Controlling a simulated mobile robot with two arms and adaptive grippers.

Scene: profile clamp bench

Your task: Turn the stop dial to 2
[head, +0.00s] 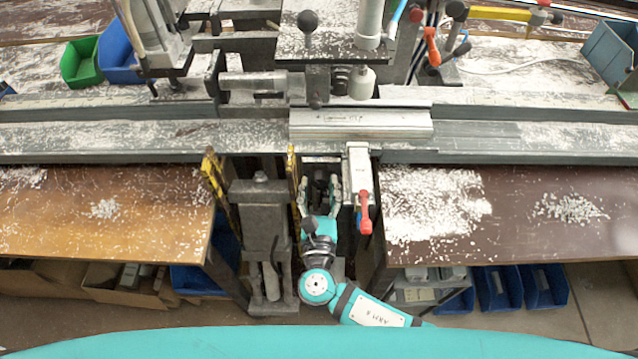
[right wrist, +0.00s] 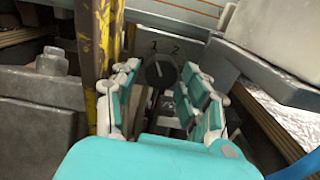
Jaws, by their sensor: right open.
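The stop dial (right wrist: 160,71) is a dark round knob on a grey plate with the numbers 1 and 2 above it. It shows between the fingers of my right gripper (right wrist: 163,88) in the right wrist view. A pale mark shows on the knob, but it is too small to read exactly which number it points at. My right gripper (head: 319,190) is open, with a teal-and-white finger on either side of the dial, and I cannot tell whether they touch it. In the head view it reaches in under the rail, and the dial is hard to make out. My left gripper is not in view.
A yellow, worn post (right wrist: 92,60) stands close left of the gripper. A red-handled lever (head: 365,212) is close on its right. The long grey rail (head: 520,143) crosses just beyond. Chip-strewn tables (head: 500,205) lie either side of the gap.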

